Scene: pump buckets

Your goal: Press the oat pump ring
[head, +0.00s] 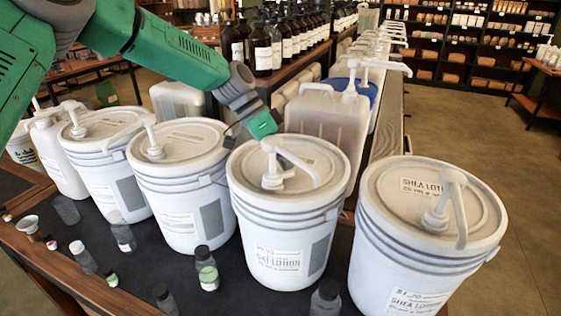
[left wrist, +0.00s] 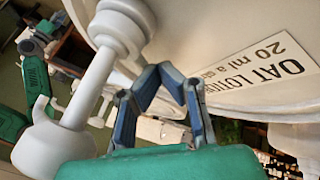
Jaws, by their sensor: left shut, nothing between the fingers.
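The oat lotion bucket (head: 282,240) is white and stands upright, second from the right in the row. Its white pump rises from the lid, with a ring-like collar (head: 275,180) at its base and a spout bending right. In the left wrist view the collar (left wrist: 122,22) is at the top, and the lid label (left wrist: 262,62) reads OAT LOTION. My left gripper (head: 263,126) is over the far side of this lid, behind the pump head; its fingers are mostly hidden there. The left wrist view shows the fingers (left wrist: 165,72) shut and empty beside the pump, seemingly apart from the collar.
The shea lotion bucket (head: 428,245) stands close on the right, and another pump bucket (head: 183,185) on the left. A square jug (head: 328,118) is right behind. Small bottles (head: 206,268) stand in front on the dark mat.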

